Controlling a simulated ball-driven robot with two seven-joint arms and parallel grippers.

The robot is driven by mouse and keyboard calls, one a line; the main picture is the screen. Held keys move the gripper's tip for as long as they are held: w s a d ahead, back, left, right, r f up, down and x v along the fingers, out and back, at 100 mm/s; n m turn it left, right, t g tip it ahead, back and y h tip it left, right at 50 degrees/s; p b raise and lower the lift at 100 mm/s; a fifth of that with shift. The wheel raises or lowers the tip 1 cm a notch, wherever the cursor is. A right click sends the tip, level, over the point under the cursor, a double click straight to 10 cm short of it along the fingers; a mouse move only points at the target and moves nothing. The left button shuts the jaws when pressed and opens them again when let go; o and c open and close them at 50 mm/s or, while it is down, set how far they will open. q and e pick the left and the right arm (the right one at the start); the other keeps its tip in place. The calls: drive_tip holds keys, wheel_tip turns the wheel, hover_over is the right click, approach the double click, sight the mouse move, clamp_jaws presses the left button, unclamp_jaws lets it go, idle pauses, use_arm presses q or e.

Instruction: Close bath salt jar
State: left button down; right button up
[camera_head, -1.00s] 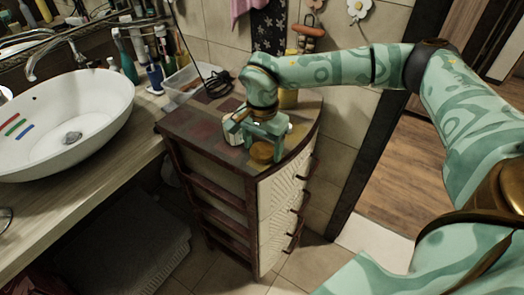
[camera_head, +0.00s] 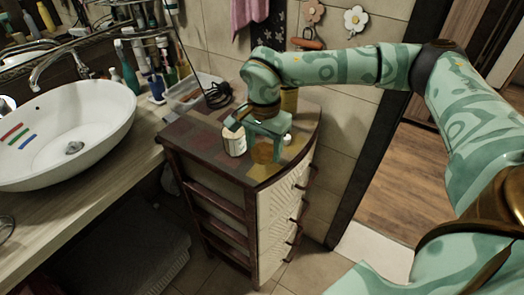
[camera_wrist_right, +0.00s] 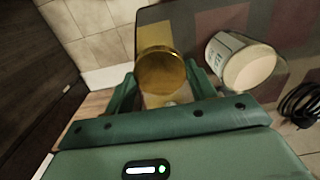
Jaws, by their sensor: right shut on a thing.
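A round golden-amber lid (camera_head: 263,153) is between the fingers of my right gripper (camera_head: 264,146), over the front of the small cabinet top. The lid also shows in the right wrist view (camera_wrist_right: 160,71), with a green finger on each side. The gripper is shut on it. The white bath salt jar (camera_head: 234,141) stands upright on the cabinet, just left of the gripper. In the right wrist view the jar (camera_wrist_right: 238,60) is to the right of the lid, and its top is open over pale contents. My left gripper is in neither view.
The wooden cabinet top (camera_head: 193,140) has free room left of the jar. A yellow cylinder (camera_head: 289,100) stands behind my gripper. A dark coiled cable (camera_head: 218,95) and a clear bin (camera_head: 185,98) are at the back. The basin (camera_head: 65,140) is at the left.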

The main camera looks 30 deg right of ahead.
drive_tip(key=s+d+r+p, duration=0.3)
drive_tip(key=s+r, duration=0.6)
drive_tip(key=s, duration=0.3)
drive_tip(key=shift+s+d, duration=0.25)
drive_tip(key=shift+s, duration=0.15)
